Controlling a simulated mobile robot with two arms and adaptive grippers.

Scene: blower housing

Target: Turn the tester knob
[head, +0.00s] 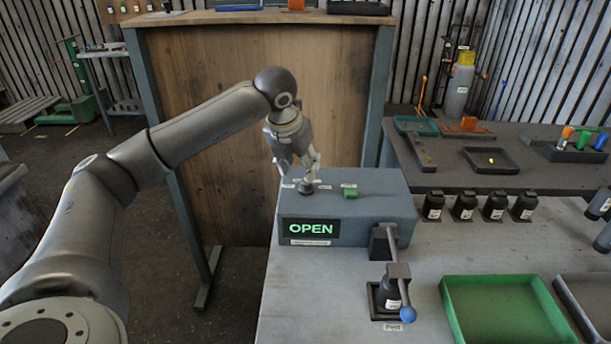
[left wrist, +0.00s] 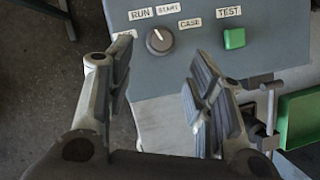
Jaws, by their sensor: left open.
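The tester is a grey box (head: 375,217) on the table, with a lit sign reading OPEN (head: 311,229) on its front. Its round dark knob (left wrist: 160,41) is on the top face, among labels RUN, START and CASE. In the head view the knob (head: 307,188) is just below the fingertips. My left gripper (head: 307,174) points down over it. In the left wrist view the left gripper (left wrist: 160,62) is open, with the knob between the lines of its fingers and apart from them. I cannot tell the exact height gap.
A green button (head: 350,191) labelled TEST is right of the knob. A blue-tipped lever (head: 407,312) and a dark part (head: 388,294) stand at the box's front right. A green tray (head: 505,312) and several black parts (head: 465,207) are further right.

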